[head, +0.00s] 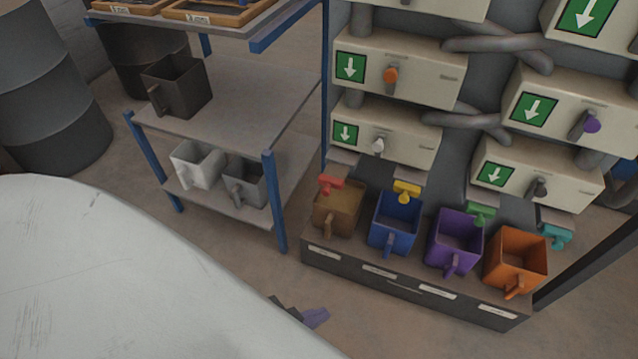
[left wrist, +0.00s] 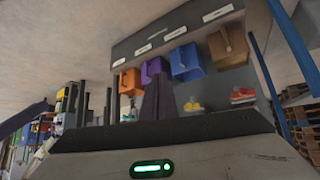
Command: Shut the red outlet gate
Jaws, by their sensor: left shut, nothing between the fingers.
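The red outlet gate (head: 330,184) shows as a red handle under the leftmost chute, just above and behind the brown bin (head: 338,208). It also shows in the left wrist view, right of centre (left wrist: 243,95). Whether the gate is open or shut cannot be told. My left gripper (head: 314,317) is low in the head view, in front of the bin shelf and well apart from the red gate. Its fingers (left wrist: 165,92) are shut and empty in the left wrist view. My right gripper is in neither view.
Yellow (head: 406,190), green (head: 480,214) and teal (head: 556,237) gates sit right of the red one. Blue (head: 395,222), purple (head: 455,242) and orange (head: 516,262) bins stand below. A blue-legged rack (head: 274,200) stands left. Floor before the shelf is clear.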

